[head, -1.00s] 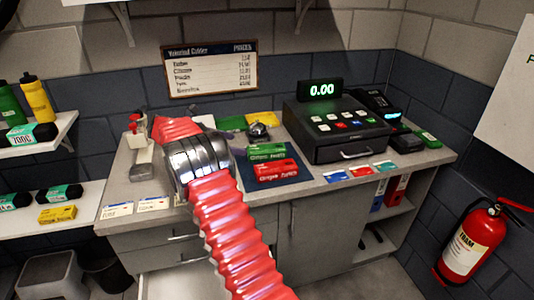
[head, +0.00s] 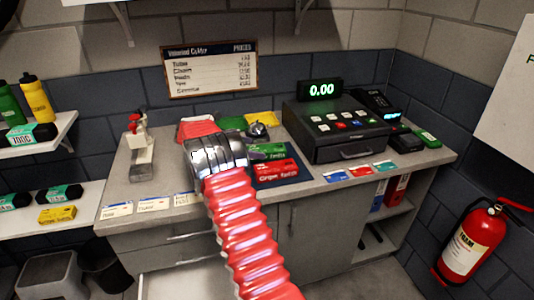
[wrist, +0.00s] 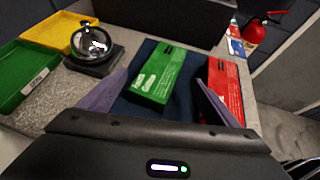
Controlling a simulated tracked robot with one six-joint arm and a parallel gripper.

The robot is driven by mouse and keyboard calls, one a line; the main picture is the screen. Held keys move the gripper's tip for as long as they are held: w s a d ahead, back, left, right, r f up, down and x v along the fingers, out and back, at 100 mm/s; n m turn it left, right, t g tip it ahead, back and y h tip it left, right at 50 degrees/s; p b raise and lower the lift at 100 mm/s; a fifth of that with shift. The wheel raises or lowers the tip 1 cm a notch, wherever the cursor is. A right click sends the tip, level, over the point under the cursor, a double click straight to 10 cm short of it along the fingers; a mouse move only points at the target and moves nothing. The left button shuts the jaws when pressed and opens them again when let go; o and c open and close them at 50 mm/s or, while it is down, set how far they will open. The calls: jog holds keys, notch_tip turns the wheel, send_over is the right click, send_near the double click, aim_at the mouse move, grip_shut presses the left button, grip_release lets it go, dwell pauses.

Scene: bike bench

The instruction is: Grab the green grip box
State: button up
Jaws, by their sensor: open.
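The green grip box (wrist: 160,73) lies on a dark blue mat (wrist: 144,51) on the counter. In the head view the green box (head: 268,151) shows only in part, behind my arm's end. A red grip box (wrist: 226,90) lies to its right in the wrist view and in front of it in the head view (head: 277,170). My gripper (wrist: 155,97) is open and empty, its two fingers spread on either side of the green box's near end. Whether the fingers are down at the box's height I cannot tell.
A silver bell (wrist: 92,45) stands left of the mat, beside green (wrist: 22,75) and yellow (wrist: 58,31) trays. A cash register (head: 339,130) stands behind to the right. Cards (head: 360,171) lie along the counter's front edge.

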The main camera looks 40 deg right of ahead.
aim_at(262, 150)
jog(key=shift+d, duration=0.1)
jog(key=shift+x, duration=2.6)
jog(key=shift+s, duration=0.2)
jog(key=c, duration=1.5)
